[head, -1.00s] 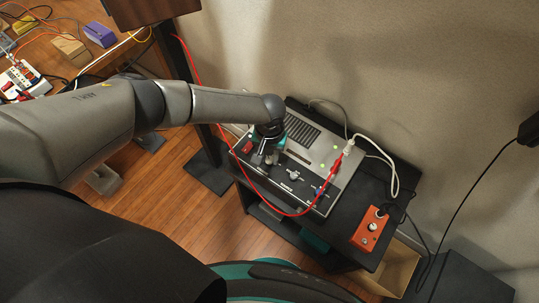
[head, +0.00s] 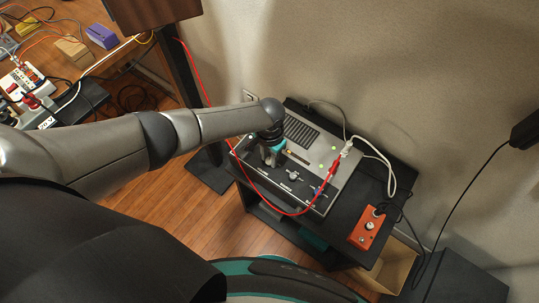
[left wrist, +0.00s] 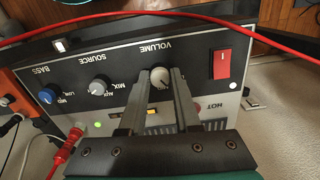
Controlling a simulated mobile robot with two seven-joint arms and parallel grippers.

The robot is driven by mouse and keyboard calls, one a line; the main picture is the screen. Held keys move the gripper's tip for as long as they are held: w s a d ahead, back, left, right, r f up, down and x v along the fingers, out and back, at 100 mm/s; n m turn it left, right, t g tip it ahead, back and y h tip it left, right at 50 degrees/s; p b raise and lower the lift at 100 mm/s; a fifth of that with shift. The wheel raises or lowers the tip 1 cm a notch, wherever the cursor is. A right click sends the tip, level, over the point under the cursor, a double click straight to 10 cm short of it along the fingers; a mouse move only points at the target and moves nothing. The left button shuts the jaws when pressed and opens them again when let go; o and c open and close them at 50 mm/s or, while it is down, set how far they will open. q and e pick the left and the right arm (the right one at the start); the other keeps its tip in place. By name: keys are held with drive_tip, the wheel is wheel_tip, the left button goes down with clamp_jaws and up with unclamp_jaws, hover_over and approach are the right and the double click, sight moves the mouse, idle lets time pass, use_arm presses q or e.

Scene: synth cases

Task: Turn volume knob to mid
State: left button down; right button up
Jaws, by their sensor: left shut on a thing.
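The amplifier (head: 318,147) is a grey and black box on a dark stand in the head view. Its panel appears upside down in the left wrist view. The volume knob (left wrist: 160,78), dark with a pale cap, sits below the word VOLUME there. My left gripper (left wrist: 158,73) is shut on this knob, one finger on each side. I cannot clearly read the knob's pointer. In the head view my left gripper (head: 270,158) reaches down onto the panel's left part and hides the knob. My right gripper is not in view.
A red switch (left wrist: 222,64) is beside the volume knob. The source knob (left wrist: 99,86) and blue bass knob (left wrist: 47,96) are on its other side. A red cable (head: 244,171) loops across the amplifier's front. An orange box (head: 367,228) stands at the right.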

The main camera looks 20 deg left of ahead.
sight(269, 160)
use_arm(q)
drive_tip(key=m, duration=0.6)
drive_tip(key=shift+m, duration=0.3)
idle(0.4)
drive_tip(key=c, duration=0.6)
unclamp_jaws()
wheel_tip(269, 160, up, 15)
drive_tip(key=p, duration=0.5)
drive_tip(key=shift+r+p, duration=0.1)
drive_tip(key=shift+p, duration=0.25)
